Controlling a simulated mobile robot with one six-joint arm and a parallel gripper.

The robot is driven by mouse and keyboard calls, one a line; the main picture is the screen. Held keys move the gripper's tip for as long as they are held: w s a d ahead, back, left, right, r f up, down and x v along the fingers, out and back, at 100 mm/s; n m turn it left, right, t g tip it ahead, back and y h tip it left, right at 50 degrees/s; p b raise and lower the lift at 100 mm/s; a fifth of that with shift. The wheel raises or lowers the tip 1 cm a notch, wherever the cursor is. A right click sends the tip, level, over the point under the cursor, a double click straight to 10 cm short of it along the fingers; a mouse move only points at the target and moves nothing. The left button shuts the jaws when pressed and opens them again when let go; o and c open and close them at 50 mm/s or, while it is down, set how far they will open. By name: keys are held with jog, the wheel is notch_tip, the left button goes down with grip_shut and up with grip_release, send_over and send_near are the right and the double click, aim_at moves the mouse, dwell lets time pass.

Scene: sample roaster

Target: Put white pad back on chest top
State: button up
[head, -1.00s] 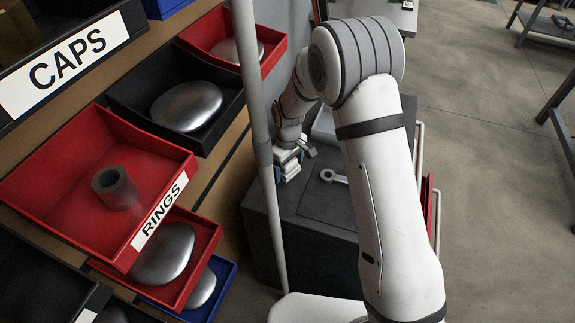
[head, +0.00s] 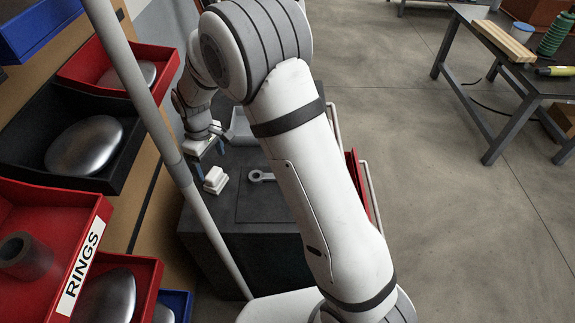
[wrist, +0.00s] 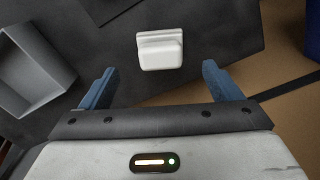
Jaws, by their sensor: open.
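The white pad (head: 215,180) rests on the dark grey chest top (head: 210,218), near its left side. In the wrist view the white pad (wrist: 160,50) lies beyond my fingertips, roughly centred between them and apart from both. It looks like a smaller white block on a wider white base. My gripper (wrist: 158,85) is open and empty, with its two blue fingers spread. In the head view my gripper (head: 207,150) is above and just behind the pad, partly hidden by its own wrist.
A grey open tray (wrist: 35,75) stands on the chest, left in the wrist view. A ring-ended metal part (head: 262,176) lies on the chest right of the pad. A grey pole (head: 160,130) and shelf bins (head: 95,185) crowd the left.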

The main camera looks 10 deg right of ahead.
jog(key=s+d+r+m+t, duration=0.1)
jog(key=s+d+r+m, duration=0.65)
jog(key=d+r, duration=0.65)
jog(key=s+d+r+m, duration=0.1)
jog(key=s+d+m, duration=0.1)
jog(key=s+d, duration=0.3)
jog(key=s+d+r+m+t, duration=0.1)
jog(key=s+d, duration=0.4)
jog(key=s, duration=0.6)
jog(key=shift+r+m, duration=0.2)
jog(key=shift+m, duration=0.15)
jog(key=shift+r, duration=0.1)
